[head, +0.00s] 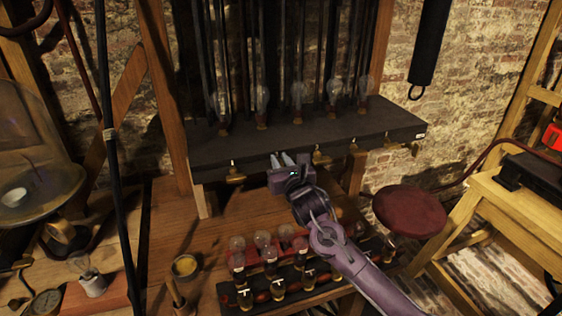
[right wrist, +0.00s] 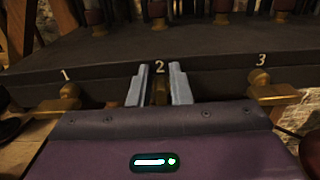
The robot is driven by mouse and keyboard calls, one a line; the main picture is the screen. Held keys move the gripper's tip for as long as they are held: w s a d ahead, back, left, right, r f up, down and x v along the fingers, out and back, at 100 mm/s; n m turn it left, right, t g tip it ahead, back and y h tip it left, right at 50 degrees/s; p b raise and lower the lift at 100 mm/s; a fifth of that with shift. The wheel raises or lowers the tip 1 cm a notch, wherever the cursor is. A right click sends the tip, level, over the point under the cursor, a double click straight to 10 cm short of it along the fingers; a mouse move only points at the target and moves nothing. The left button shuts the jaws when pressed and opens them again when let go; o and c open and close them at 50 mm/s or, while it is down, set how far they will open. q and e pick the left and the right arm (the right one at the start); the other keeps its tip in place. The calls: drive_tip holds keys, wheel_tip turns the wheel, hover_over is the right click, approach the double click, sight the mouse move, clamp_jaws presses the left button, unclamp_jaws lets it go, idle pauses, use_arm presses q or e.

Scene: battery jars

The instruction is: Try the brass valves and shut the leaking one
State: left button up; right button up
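My right gripper (head: 288,159) is at the front edge of the dark shelf, at the valve numbered 2. In the right wrist view its two grey fingers (right wrist: 160,85) stand apart, one on each side of the brass valve 2 (right wrist: 160,92); I cannot tell whether they touch it. Valve 1 (right wrist: 66,99) is to the left, its handle lying sideways. Valve 3 (right wrist: 268,88) is to the right, also with a sideways handle. In the head view valve 1 (head: 235,175), valve 3 (head: 321,158) and another brass valve (head: 392,145) show; my gripper hides valve 2. No leak is visible.
The dark shelf (head: 380,122) bears glass bulbs (head: 298,95) and tall dark rods. A red round stool (head: 410,210) is at the right.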

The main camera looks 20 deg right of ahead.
clamp_jaws()
drive_tip(key=shift+m, duration=0.4)
drive_tip(key=shift+d+f+m+b, duration=0.4)
drive_tip(key=shift+f+m, duration=0.05)
drive_tip(key=shift+m, duration=2.4)
drive_tip(key=shift+d+f+m+b, duration=0.35)
drive_tip(key=shift+d+f+m, duration=0.05)
drive_tip(key=shift+m, duration=2.5)
drive_tip(key=shift+d+f+m+b, duration=0.4)
drive_tip(key=shift+f+m, duration=0.05)
drive_tip(key=shift+m, duration=2.4)
drive_tip(key=shift+o, duration=1.9)
unclamp_jaws()
